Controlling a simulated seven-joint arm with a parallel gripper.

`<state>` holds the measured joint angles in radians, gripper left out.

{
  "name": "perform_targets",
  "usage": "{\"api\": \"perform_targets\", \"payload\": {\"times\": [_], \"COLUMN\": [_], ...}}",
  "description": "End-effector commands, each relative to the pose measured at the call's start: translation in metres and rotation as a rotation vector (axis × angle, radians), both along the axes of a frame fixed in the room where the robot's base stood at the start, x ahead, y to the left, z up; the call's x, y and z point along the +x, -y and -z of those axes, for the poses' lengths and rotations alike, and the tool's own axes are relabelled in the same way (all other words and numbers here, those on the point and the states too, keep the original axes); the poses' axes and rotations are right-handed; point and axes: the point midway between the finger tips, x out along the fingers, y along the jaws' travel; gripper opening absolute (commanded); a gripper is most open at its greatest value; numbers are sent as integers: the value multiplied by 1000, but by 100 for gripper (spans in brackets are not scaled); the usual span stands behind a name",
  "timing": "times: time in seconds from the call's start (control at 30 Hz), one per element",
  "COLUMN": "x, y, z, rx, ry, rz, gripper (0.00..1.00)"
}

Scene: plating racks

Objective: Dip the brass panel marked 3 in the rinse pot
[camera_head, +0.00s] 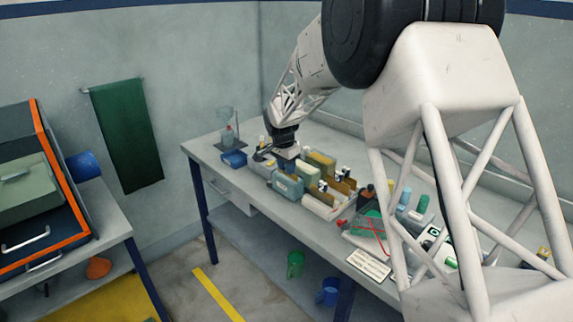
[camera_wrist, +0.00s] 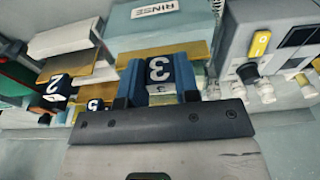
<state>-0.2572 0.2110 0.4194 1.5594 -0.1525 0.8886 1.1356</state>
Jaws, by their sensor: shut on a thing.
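My gripper (camera_wrist: 158,88) is shut on the dark block with a white 3, the grip of the brass panel (camera_wrist: 120,60). The panel's brass edge shows just behind the block in the wrist view. The rinse pot (camera_wrist: 205,20), with a white RINSE label, lies right behind the panel there.
Blocks marked 2 (camera_wrist: 56,88) and 5 (camera_wrist: 95,104) top other brass panels beside the pot. A grey control box (camera_wrist: 270,35) with a yellow tag stands close on the right.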

Motion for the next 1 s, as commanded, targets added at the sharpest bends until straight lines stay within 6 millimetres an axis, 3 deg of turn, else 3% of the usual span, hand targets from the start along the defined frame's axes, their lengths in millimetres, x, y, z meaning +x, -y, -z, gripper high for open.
{"api": "perform_targets", "payload": {"times": [1.0], "x": [0], "y": [0], "z": [7], "rx": [1], "ry": [1], "rz": [0], "gripper": [4]}}
